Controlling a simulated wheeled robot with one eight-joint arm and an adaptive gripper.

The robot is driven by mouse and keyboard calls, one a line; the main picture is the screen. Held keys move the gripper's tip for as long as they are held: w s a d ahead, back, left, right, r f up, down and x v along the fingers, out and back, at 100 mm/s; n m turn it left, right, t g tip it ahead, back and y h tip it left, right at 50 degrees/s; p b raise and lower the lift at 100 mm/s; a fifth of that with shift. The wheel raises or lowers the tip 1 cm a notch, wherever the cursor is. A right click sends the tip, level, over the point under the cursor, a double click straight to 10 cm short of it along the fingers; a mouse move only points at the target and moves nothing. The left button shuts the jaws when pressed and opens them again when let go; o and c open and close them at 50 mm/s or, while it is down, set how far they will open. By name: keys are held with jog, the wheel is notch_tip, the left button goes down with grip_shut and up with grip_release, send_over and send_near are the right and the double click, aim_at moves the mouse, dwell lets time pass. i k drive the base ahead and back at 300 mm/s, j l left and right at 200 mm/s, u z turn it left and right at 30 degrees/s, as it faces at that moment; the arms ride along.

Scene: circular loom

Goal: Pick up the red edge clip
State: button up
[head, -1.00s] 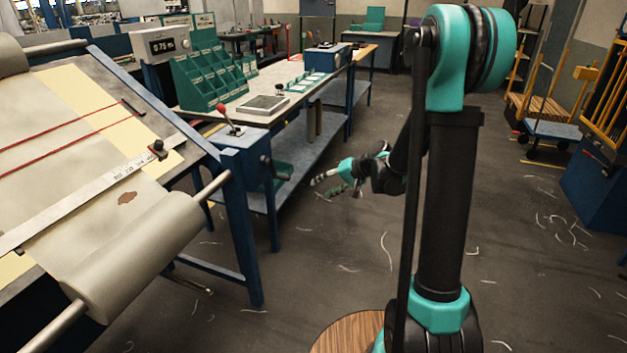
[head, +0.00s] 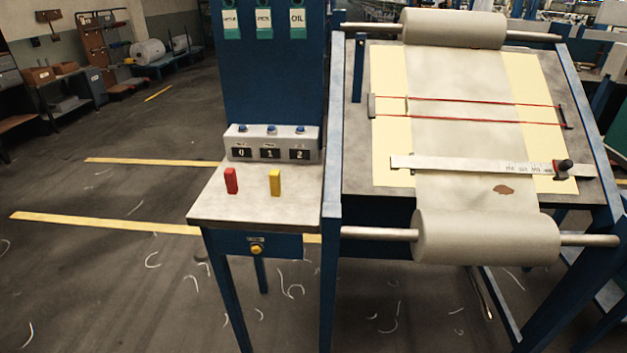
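A small upright red clip (head: 231,181) stands on the left part of the pale top of a small blue-legged side table (head: 213,209). A similar yellow clip (head: 275,182) stands to its right, apart from it. Behind them is a grey counter box (head: 270,143) with three blue buttons and dials marked 0, 1 and 2. My gripper and arm do not show in the head view now.
An inspection frame (head: 334,150) with a fabric roll (head: 485,238), a ruler bar (head: 470,167) and red cords stands right of the table. A blue panel (head: 268,75) rises behind it. The floor (head: 110,270) at left is open, with scattered thread scraps.

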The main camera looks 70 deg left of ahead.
aim_at(230, 175)
jog(key=u, duration=0.9)
jog(key=l+u, duration=0.1)
jog(key=u, duration=1.65)
jog(key=k+u, duration=0.1)
jog(key=u, duration=0.35)
